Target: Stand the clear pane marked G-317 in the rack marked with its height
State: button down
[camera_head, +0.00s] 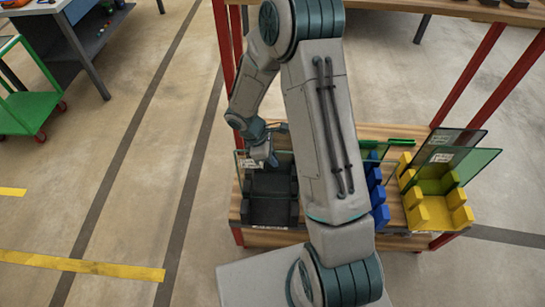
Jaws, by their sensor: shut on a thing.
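My gripper (268,160) is at the far side of the black rack (272,209) and is shut on a clear pane (240,178) with a pale label near its upper left. The pane looks upright, at or just above the black rack; I cannot tell whether its lower edge is in a slot. The label's writing is too small to read. A blue rack (379,193) stands to the right, partly behind my arm. A yellow rack (437,208) at the far right holds a grey-tinted pane (450,143) and a greenish clear pane (477,163). The racks' height marks are not readable.
The racks stand on a wooden shelf (398,243) with red posts (468,73) and a wooden top board (440,11). A clear pane edge shows by the blue rack, beside a green bar (401,142). A green cart (30,110) is at left; the floor between is free.

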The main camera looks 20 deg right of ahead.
notch_tip(320, 180, down, 8)
jog(key=b, duration=0.6)
jog(key=shift+f+b, duration=0.15)
jog(key=shift+b, duration=0.25)
jog(key=shift+f+b, duration=0.55)
dwell(0.9)
jog(key=c, duration=1.5)
grip_release()
jog(key=v, duration=1.4)
notch_tip(320, 180, up, 10)
jog(key=p, duration=0.8)
send_over(273, 174)
jog(key=w+a, duration=0.2)
jog(key=a, duration=0.3)
jog(key=shift+a, duration=0.1)
